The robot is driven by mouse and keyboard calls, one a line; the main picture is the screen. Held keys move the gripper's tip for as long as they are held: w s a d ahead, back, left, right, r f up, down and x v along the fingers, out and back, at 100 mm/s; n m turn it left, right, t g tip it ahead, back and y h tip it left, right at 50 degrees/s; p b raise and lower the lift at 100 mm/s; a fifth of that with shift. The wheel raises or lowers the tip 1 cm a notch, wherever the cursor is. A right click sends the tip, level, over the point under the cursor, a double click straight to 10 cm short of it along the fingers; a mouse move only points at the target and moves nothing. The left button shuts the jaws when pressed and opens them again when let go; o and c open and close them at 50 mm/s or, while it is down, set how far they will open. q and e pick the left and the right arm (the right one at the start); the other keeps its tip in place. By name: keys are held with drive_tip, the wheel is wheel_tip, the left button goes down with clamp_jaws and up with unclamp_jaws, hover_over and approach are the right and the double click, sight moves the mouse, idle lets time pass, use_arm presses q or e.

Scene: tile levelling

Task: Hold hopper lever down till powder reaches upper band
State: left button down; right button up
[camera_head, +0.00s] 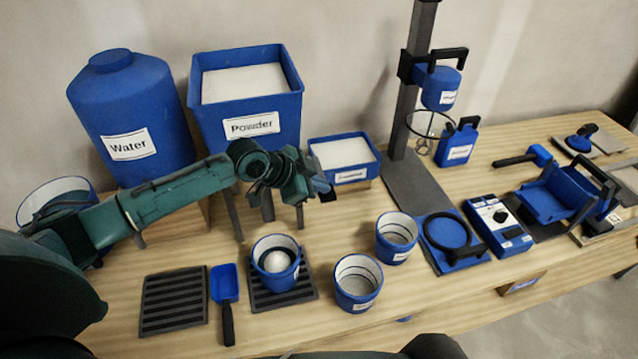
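The powder hopper (246,110) is a blue square bin labelled "Powder", filled with white powder, standing on legs at the back. Its lever is not clearly visible; my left arm covers the hopper's underside. My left gripper (322,187) is at the hopper's lower right front, and I cannot tell whether its fingers are open or shut, or touching the lever. A blue cup (276,279) stands upright on a dark slatted mat (306,292) below the hopper. A white mound of powder (277,261) shows inside it, with dark bands on the inner wall. My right gripper is not in view.
A water tank (132,112) stands left of the hopper. A blue scoop (224,288) lies left of the cup. Two more cups (358,287) (397,240) stand to its right. A stand (398,110), a blue device (497,223) and other tools fill the right side.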

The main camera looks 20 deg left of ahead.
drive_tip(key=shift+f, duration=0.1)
